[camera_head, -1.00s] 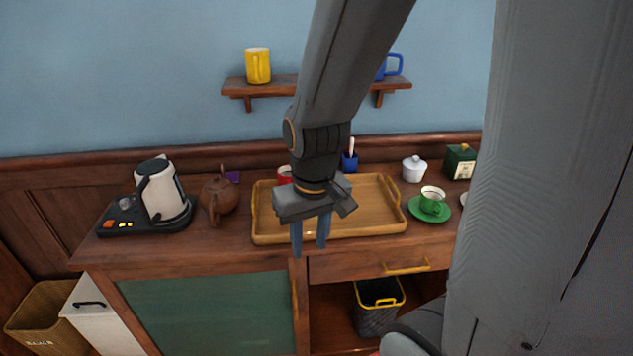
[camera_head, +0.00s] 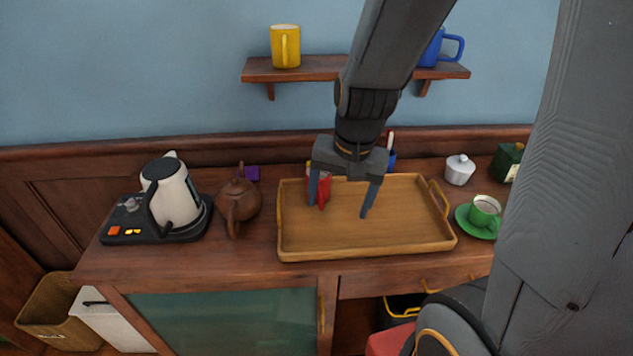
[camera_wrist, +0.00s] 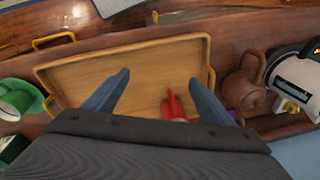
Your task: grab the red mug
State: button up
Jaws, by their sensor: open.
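The red mug (camera_head: 325,190) is at the back left of the wooden tray (camera_head: 400,247), partly hidden by my gripper's left finger. My gripper (camera_head: 338,210) is open and empty, pointing down over the tray. In the wrist view the red mug (camera_wrist: 173,108) shows between the fingers, close to the right one, with its lower part hidden by my gripper body. The fingers of my gripper (camera_wrist: 160,77) are spread wide. I cannot tell whether the left finger touches the mug.
A brown teapot (camera_head: 238,200) and a kettle (camera_head: 172,193) stand left of the tray. A green cup (camera_head: 484,211) on a saucer and a white sugar bowl (camera_head: 459,171) stand right. A shelf (camera_head: 315,68) holds yellow and blue mugs. The tray's front is clear.

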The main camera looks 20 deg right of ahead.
jog(key=w+m+t+p, duration=0.2)
jog(key=w+m, duration=0.7)
jog(key=m, duration=1.9)
send_over(324, 184)
notch_tip(324, 184, down, 3)
jog(key=shift+t, duration=0.3)
jog(key=b+x, duration=0.3)
jog(key=x, duration=0.4)
jog(key=shift+w+f, duration=0.1)
jog(key=shift+f, duration=0.05)
jog(key=shift+c, duration=0.6)
jog(key=c, duration=1.2)
